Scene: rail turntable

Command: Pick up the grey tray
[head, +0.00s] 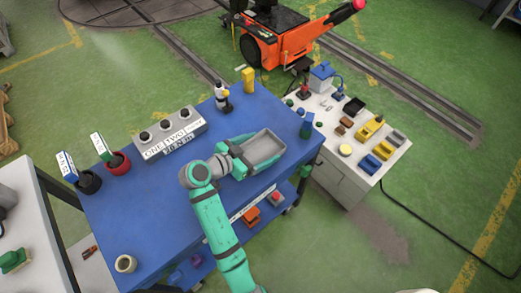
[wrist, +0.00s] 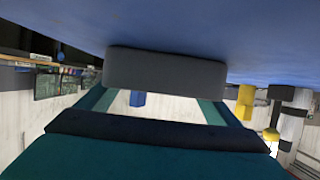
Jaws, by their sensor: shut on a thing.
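The grey tray (head: 264,151) is a shallow rectangular tray over the right front part of the blue table (head: 160,215). My gripper (head: 239,158) reaches it from the left and is shut on its near-left end. In the wrist view the tray's dark grey outer side (wrist: 165,72) spans between the two green fingers of my gripper (wrist: 160,100). The blue table top fills the upper part of that view. I cannot tell whether the tray rests on the table or hangs just above it.
A white bench (head: 345,170) with many small parts stands at the right. The table's front left is mostly bare.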

